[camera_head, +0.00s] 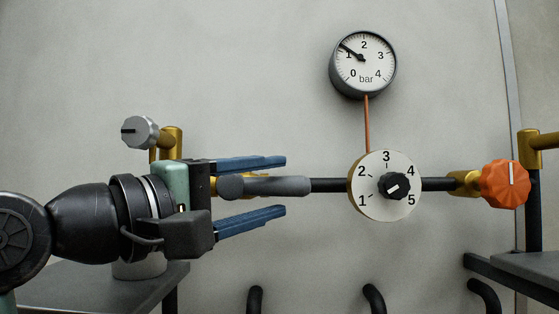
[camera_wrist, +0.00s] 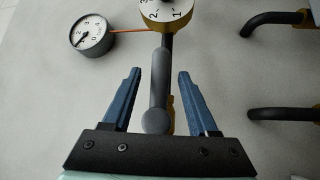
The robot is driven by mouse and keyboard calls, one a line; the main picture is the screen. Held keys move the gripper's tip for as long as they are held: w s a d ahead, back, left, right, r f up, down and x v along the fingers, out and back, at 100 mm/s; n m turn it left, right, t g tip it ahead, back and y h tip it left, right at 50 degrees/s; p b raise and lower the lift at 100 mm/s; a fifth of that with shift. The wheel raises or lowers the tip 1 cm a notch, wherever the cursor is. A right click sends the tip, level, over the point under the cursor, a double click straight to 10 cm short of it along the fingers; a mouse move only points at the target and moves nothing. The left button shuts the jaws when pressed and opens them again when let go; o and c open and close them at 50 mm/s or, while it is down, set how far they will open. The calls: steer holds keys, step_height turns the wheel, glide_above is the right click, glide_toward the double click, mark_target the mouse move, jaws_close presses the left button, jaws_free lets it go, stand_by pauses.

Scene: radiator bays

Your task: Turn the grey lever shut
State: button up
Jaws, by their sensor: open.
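The grey lever (camera_head: 265,186) lies level along the dark pipe in the head view, its rounded hub at the left and its handle pointing right. In the wrist view the grey lever (camera_wrist: 158,90) runs up the middle of the picture, between the fingers. My gripper (camera_head: 285,186) comes from the left with its two blue fingers apart, one above and one below the lever. The wrist view shows my gripper (camera_wrist: 158,75) open, with a gap on both sides of the lever. Part of the brass valve body behind the lever is hidden.
A white numbered dial (camera_head: 372,208) with a black knob sits right of the lever. An orange knob (camera_head: 505,184) is farther right, and a grey knob (camera_head: 139,132) is upper left. A pressure gauge (camera_head: 363,62) hangs above. Dark shelves (camera_head: 60,287) stand low at both sides.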

steer(key=shift+p+x, duration=0.4)
steer(key=shift+x, duration=0.75)
jaws_close()
stand_by(0.6)
